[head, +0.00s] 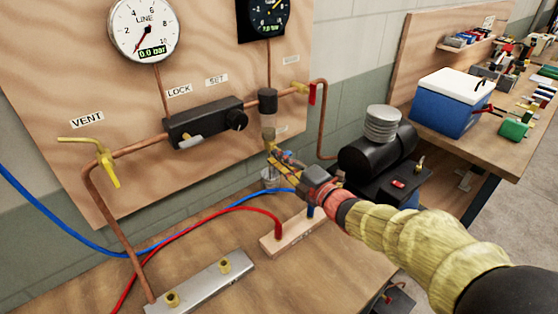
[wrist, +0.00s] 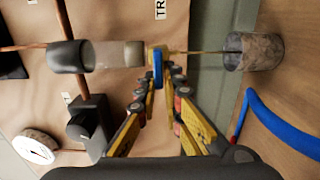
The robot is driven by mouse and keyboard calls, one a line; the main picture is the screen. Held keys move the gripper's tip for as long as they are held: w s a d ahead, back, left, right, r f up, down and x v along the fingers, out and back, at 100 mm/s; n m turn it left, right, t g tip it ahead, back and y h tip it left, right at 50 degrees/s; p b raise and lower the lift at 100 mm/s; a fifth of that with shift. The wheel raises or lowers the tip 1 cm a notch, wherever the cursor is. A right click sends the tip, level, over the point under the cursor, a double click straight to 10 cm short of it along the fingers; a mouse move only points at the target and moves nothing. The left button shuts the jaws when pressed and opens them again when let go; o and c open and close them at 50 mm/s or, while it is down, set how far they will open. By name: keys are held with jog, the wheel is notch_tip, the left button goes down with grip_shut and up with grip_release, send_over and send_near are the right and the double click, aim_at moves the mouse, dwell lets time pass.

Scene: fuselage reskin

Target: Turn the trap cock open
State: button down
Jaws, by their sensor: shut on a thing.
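The trap is a dark cylinder (head: 268,101) with a pale bowl under it, on the copper line of the wooden panel. The trap cock (wrist: 157,60) is a small brass-yellow body with a blue handle, at the end of the bowl in the wrist view. My gripper (wrist: 160,82) reaches the cock from below in that view, with its fingertips closed in on the blue handle. In the head view my gripper (head: 275,152) is just under the bowl and hides most of the cock. A thin tube runs from the cock toward a grey metal cup (wrist: 254,52).
A vent valve (head: 106,165) with a yellow handle is at left. A black regulator (head: 205,122) and a red-handled valve (head: 311,93) flank the trap's line. Blue and red hoses (head: 215,212) cross the bench below. A black compressor (head: 378,160) stands at right.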

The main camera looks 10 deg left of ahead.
jog(key=shift+r, duration=0.3)
jog(key=c, duration=2.2)
grip_release()
jog(key=shift+c, duration=0.2)
jog(key=shift+o, duration=1.4)
jog(key=shift+f, duration=0.2)
jog(key=shift+d, duration=0.1)
jog(key=v, duration=1.2)
